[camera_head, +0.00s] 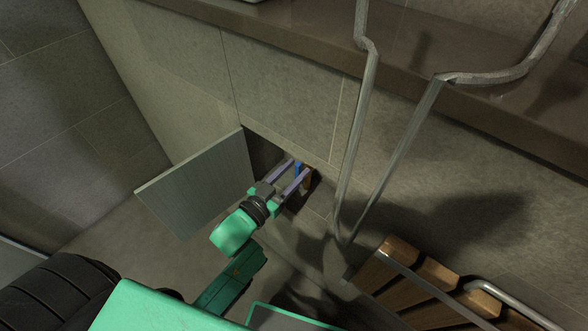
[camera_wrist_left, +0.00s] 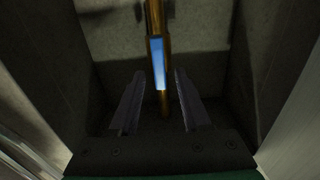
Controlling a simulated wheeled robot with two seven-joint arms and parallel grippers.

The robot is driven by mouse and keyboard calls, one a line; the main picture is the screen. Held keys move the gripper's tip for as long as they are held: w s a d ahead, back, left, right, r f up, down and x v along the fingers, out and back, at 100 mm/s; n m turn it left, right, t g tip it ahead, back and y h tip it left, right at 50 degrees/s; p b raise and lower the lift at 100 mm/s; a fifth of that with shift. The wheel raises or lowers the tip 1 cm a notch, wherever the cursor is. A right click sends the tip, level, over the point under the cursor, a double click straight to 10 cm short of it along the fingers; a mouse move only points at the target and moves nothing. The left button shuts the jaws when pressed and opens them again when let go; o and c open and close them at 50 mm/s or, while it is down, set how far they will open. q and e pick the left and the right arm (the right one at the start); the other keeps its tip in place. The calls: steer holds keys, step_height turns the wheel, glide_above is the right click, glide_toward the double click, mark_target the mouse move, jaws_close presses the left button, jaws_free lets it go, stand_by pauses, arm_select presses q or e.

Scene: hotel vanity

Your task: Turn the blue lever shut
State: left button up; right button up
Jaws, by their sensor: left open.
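The blue lever (camera_wrist_left: 158,62) shows in the left wrist view on a brass pipe (camera_wrist_left: 153,17) that runs down the middle of a recess. In the head view the lever (camera_head: 298,170) is a small blue patch inside the low cabinet opening. My left gripper (camera_head: 298,172) reaches into that opening. Its two fingers (camera_wrist_left: 157,98) are apart, one on each side of the lever's lower end, with visible gaps. Whether the fingertips reach the lever's depth is hard to tell. My right gripper is not in view.
An open cabinet door (camera_head: 200,183) stands left of my left gripper. The recess walls (camera_wrist_left: 254,60) are close on both sides. A bent metal rail (camera_head: 395,150) and a slatted wooden seat (camera_head: 425,285) are to the right. A counter (camera_head: 300,30) runs above.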

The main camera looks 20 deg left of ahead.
arm_select(q)
steer(key=shift+c, duration=0.3)
steer(key=shift+w, duration=0.1)
steer(key=c, duration=0.5)
jaws_close()
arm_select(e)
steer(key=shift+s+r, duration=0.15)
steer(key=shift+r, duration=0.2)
